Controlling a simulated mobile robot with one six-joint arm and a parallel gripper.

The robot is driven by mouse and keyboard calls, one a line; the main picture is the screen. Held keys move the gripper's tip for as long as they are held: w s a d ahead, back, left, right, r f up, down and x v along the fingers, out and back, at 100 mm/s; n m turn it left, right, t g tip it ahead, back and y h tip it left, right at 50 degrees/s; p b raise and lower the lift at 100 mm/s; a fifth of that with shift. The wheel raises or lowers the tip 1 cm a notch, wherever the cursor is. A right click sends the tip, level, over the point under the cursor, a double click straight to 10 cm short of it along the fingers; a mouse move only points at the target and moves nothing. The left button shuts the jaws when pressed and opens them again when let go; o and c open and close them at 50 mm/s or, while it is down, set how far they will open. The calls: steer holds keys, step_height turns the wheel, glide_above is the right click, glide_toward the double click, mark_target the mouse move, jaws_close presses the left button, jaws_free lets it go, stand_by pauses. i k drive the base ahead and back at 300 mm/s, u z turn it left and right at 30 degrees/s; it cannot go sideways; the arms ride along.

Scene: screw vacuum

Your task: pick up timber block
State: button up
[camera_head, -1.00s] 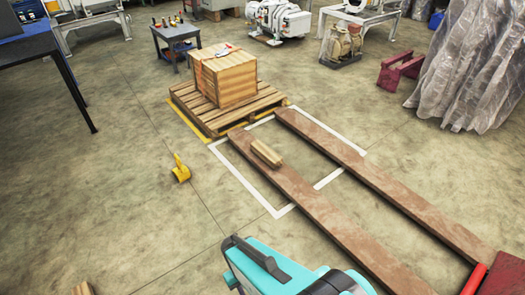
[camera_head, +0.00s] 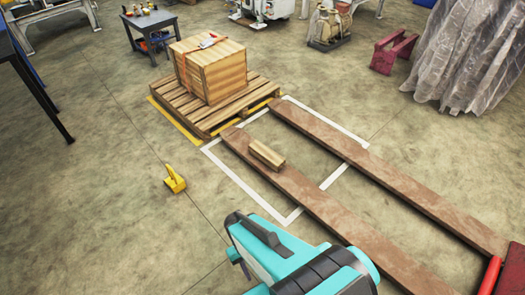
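A short light-wood timber block (camera_head: 267,154) lies on the far part of the left of two long brown planks (camera_head: 300,193), near the middle of the head view. Its top and near side show. My teal and black arm (camera_head: 285,255) reaches up from the bottom edge, in the picture nearer than the block and apart from it. I cannot make out any gripper fingers in this view. Nothing is seen touching the block except the plank under it.
A wooden crate (camera_head: 208,70) stands on a pallet (camera_head: 215,113) behind the planks. The second plank (camera_head: 390,175) runs parallel on the right. A small yellow object (camera_head: 174,180) lies on the floor at left. Open floor (camera_head: 80,220) lies to the left.

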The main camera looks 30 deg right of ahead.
mark_target(276, 162)
steer(key=z, duration=0.1)
steer(key=i, duration=1.4)
steer(key=u, duration=0.05)
